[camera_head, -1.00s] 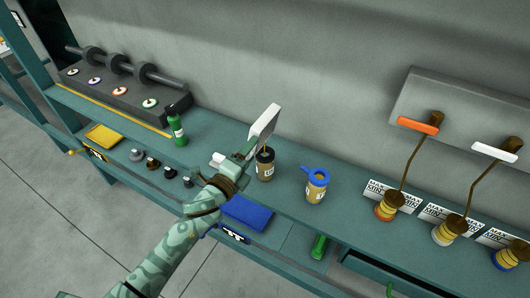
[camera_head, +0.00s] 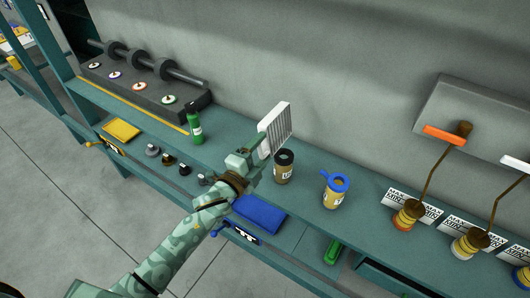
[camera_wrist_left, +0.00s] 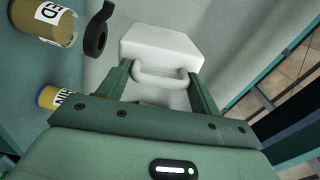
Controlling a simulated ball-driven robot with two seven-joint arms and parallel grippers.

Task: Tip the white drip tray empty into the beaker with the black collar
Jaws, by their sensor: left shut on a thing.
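The white drip tray (camera_head: 275,120) is held up steeply tilted above the shelf, its ribbed face towards the head camera. My left gripper (camera_head: 259,150) is shut on the tray's handle, which shows between the fingers in the left wrist view (camera_wrist_left: 160,78). The beaker with the black collar (camera_head: 284,168) stands upright on the shelf, just right of and below the tray. In the left wrist view a black ring-shaped part (camera_wrist_left: 97,32) shows left of the tray. I see no liquid running from the tray now. My right gripper is out of view.
A beaker with a blue collar (camera_head: 335,190) stands to the right. A green bottle (camera_head: 194,125) stands to the left. A blue mat (camera_head: 259,213) lies in front, with several small dark-and-grey items (camera_head: 168,160) left of it. The grey wall rises close behind.

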